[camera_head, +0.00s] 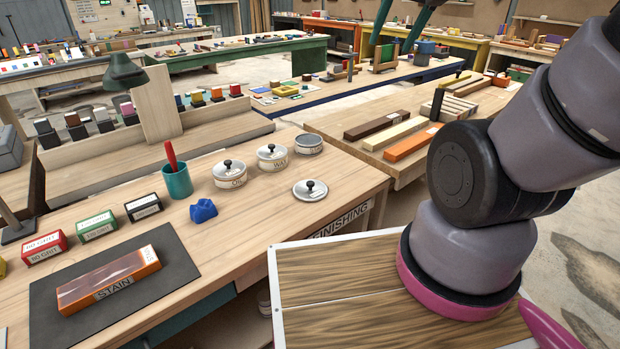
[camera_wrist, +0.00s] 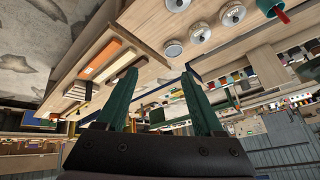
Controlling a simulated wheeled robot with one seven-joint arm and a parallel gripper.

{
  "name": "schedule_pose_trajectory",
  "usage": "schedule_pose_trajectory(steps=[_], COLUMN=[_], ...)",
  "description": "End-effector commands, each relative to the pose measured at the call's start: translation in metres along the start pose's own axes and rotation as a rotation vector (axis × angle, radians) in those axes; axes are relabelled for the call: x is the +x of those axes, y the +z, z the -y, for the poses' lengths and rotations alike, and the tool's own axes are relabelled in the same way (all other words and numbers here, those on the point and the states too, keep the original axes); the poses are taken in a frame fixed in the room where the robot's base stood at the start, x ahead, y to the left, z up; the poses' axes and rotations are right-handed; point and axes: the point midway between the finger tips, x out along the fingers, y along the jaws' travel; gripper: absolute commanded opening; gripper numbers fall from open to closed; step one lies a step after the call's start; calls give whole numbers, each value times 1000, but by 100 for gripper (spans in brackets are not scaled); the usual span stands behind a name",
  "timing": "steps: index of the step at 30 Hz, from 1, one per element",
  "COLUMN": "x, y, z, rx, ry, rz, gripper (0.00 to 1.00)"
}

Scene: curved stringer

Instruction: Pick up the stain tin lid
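A round pale lid with a black knob (camera_head: 310,190) lies flat on the wooden bench, near its right edge. An open tin (camera_head: 309,145) without a lid stands behind it; it also shows in the wrist view (camera_wrist: 173,48). Two tins with knobbed lids stand to the left, one marked OIL (camera_head: 229,175) and one seemingly WAX (camera_head: 271,158). In the wrist view, a dark part at the top edge may be the loose lid. My gripper (camera_wrist: 159,72) has its two green fingers wide apart with nothing between them. It is high above the benches, away from the lid.
A teal cup (camera_head: 177,183) with a red handle and a blue block (camera_head: 203,211) stand left of the lid. Grit boxes (camera_head: 97,226) and a dark mat (camera_head: 60,310) with a STAIN-marked block lie front left. Bare bench surrounds the lid. Long bars (camera_head: 410,143) lie on the right-hand bench.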

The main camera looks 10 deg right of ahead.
Motion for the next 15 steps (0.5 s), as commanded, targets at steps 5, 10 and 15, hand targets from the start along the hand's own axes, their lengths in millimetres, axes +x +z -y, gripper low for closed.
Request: schedule_pose_trajectory(steps=[5, 10, 15], x=[71, 143, 220], y=[-31, -47, -43], z=[-10, -9, 0], rx=[-185, -376, -569], ry=[108, 137, 97], rz=[32, 63, 106], gripper=[69, 69, 69])
